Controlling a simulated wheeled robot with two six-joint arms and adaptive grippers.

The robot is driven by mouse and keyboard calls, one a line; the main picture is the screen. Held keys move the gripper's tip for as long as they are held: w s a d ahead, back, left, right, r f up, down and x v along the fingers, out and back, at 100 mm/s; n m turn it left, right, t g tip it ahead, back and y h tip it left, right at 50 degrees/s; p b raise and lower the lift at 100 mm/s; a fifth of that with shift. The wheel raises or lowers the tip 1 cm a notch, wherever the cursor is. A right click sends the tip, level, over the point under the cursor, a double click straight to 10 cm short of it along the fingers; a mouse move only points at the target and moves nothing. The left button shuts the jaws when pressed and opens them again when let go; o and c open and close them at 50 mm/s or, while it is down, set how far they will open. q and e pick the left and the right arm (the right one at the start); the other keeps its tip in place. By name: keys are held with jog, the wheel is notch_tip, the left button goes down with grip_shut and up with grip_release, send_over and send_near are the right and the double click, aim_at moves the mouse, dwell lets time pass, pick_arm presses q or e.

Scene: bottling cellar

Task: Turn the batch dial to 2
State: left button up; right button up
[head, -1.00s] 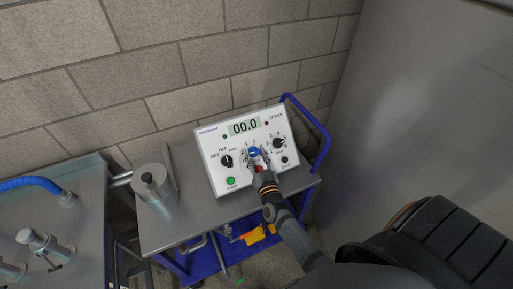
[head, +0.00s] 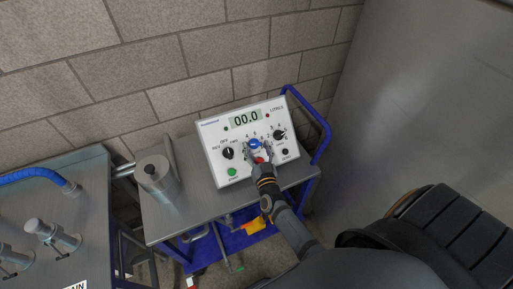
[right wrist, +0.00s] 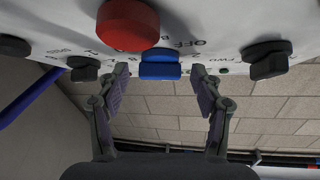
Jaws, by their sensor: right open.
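The control box (head: 213,153) stands on a trolley, its display reading 00.0. A blue dial (head: 254,143) with numbers around it sits mid-panel, between two black dials, the left (head: 228,153) marked REV, OFF and FWD, the right (head: 279,135) numbered. I cannot read which is labelled batch. My right gripper (head: 259,154) is open at the blue dial. In the right wrist view the blue dial (right wrist: 160,64) appears between the spread fingertips (right wrist: 159,78); contact cannot be told. The blue dial's exact setting is unclear. My left gripper is not in view.
A red button (head: 260,160) lies just below the blue dial, close to my fingers; it is large in the right wrist view (right wrist: 128,25). A green button (head: 232,172) is lower left. A metal cylinder (head: 157,178) stands left on the trolley top (head: 205,203). A wall is behind.

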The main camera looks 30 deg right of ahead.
jog(key=shift+s+a, duration=0.1)
jog(key=shift+s, duration=0.3)
jog(key=r+v, duration=0.1)
jog(key=v, duration=1)
jog(key=shift+f, duration=0.5)
jog(key=shift+s, duration=0.1)
